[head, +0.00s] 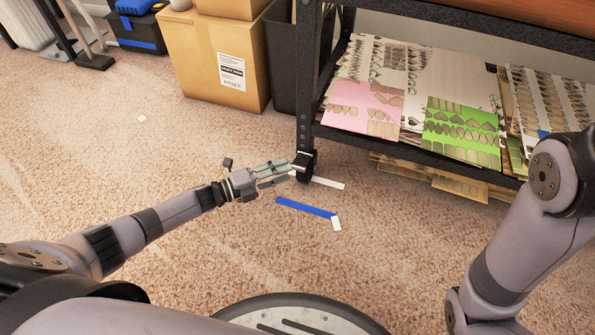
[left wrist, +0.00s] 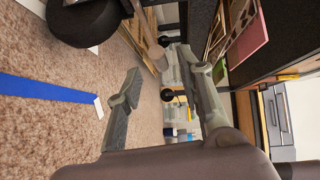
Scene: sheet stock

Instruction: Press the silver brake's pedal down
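A black caster wheel (head: 306,164) stands at the foot of the dark rack's near leg, and it also shows at the top left of the left wrist view (left wrist: 85,24). A small light-coloured piece shows against the wheel beside my fingertips; I cannot tell whether it is the silver brake's pedal or how it is set. My left gripper (head: 284,172) is low over the carpet, just left of the caster. In the left wrist view its two fingers (left wrist: 160,66) are apart with nothing held between them. Contact with the caster cannot be told. My right gripper is out of view.
A blue strip (head: 303,207) with a white end piece (head: 336,223) lies on the carpet, and a white strip (head: 328,183) lies beside the caster. The rack's low shelf (head: 400,142) holds patterned sheets. Cardboard boxes (head: 195,60) stand behind.

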